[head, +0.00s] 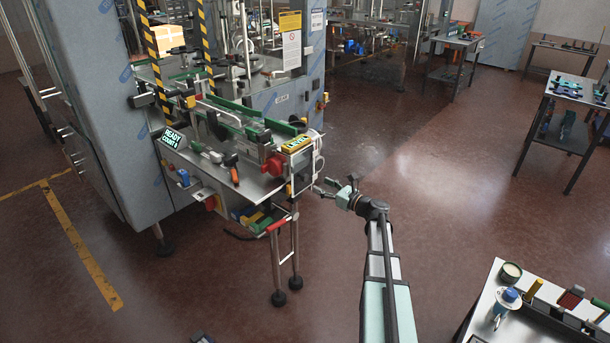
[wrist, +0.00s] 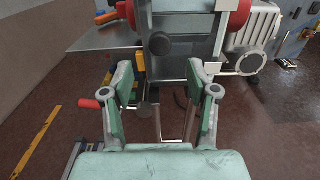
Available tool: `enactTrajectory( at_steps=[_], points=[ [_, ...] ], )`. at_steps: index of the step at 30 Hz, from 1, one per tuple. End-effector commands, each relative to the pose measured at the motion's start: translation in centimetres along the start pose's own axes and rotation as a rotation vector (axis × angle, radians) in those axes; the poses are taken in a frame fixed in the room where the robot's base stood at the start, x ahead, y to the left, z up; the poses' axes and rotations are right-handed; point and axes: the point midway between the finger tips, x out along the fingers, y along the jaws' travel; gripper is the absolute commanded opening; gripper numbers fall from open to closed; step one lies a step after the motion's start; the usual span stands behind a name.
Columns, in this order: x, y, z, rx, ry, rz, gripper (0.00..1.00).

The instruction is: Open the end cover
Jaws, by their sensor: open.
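The end cover seems to be the grey panel at the near end of the filler's conveyor (head: 303,170), though I cannot be sure which part is the cover. In the wrist view a grey panel (wrist: 185,52) stands ahead, with a dark round knob (wrist: 160,43) on it. My gripper (head: 328,190) is just right of the conveyor's end in the head view. In the wrist view my gripper (wrist: 160,82) has its two green fingers wide apart, with nothing held between them. The fingers appear apart from the panel.
A ribbed grey motor housing (wrist: 255,36) is right of the panel. A red handle (wrist: 89,103) is low on the left. A bench with a blue-capped bottle (head: 509,298) stands at lower right. Open floor (head: 430,190) lies right of the machine.

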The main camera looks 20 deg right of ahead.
Motion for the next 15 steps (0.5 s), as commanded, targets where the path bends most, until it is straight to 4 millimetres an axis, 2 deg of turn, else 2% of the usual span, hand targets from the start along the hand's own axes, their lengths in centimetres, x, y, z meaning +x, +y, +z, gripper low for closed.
enactTrajectory(
  at_steps=[1, 6, 12, 15],
  points=[
    [1.3, -0.2, 0.2, 0.001, 0.001, 0.002, 0.59],
    [4.6, -0.2, 0.3, -0.001, 0.0, 0.002, 0.59],
    [7.5, -0.1, 0.1, 0.0, 0.001, 0.002, 0.59],
    [8.4, -0.1, 0.1, -0.001, 0.0, 0.0, 0.59]
  ],
)
